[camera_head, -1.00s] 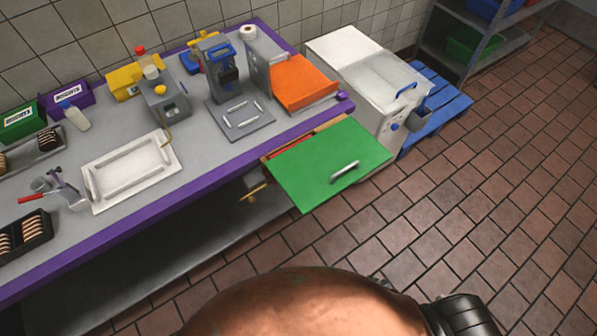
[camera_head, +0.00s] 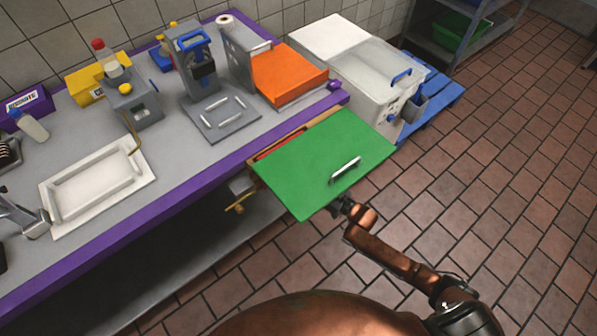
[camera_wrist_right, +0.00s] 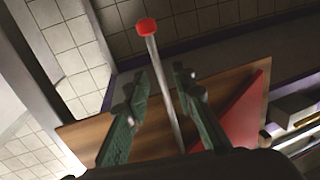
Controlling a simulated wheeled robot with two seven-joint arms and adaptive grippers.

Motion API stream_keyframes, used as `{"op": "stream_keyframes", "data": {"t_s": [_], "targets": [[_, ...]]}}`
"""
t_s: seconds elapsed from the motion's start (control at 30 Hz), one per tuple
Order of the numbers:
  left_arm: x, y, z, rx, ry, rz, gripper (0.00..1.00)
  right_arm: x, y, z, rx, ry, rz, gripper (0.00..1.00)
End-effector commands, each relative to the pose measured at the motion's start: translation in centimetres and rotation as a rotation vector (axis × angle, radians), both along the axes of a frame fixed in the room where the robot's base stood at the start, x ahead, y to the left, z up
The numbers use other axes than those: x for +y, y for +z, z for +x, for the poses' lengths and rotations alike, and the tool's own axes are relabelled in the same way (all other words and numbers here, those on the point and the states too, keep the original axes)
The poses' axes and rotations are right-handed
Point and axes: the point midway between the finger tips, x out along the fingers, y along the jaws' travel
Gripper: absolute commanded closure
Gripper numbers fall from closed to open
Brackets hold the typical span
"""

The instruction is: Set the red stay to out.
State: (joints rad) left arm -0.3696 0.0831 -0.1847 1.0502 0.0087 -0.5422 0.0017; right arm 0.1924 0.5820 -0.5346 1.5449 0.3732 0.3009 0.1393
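In the right wrist view, a thin metal rod with a red knob (camera_wrist_right: 147,27) passes between the fingers of my right gripper (camera_wrist_right: 162,85). The fingers stand apart on either side of it. Beside it is a red flat wedge-shaped piece (camera_wrist_right: 243,115) against a brown wooden panel (camera_wrist_right: 85,135). I cannot tell which red part is the stay. In the head view, a red strip (camera_head: 283,142) shows at the green flap's (camera_head: 300,165) table side. My right gripper (camera_head: 341,206) is at the flap's near edge, its fingertips partly hidden. My left gripper is not in view.
The purple-edged counter (camera_head: 190,165) holds a white tray (camera_head: 60,220), grey machines and an orange-topped unit (camera_head: 290,72). A silver handle (camera_head: 346,169) is on the flap. A white cabinet (camera_head: 375,85) stands beyond it. The tiled floor (camera_head: 480,200) at the right is clear.

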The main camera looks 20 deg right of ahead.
Motion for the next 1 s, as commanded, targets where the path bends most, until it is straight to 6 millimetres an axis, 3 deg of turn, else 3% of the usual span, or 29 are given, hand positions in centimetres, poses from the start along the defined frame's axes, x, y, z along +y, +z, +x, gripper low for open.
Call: {"op": "stream_keyframes", "data": {"t_s": [0.23, 0.57, 0.9, 1.0], "targets": [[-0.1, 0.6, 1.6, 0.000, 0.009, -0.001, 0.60, 1.5, -0.2, 2.5, 0.001, 0.000, 0.000, 0.76], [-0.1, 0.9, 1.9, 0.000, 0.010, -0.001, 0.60, 1.7, -0.1, 2.9, 0.002, -0.001, -0.001, 0.76], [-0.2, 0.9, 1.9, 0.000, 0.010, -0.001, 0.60, 1.7, -0.1, 2.8, 0.002, -0.001, -0.001, 0.98], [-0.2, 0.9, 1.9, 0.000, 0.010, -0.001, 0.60, 1.7, -0.1, 2.8, 0.002, -0.001, -0.001, 1.00]]}}
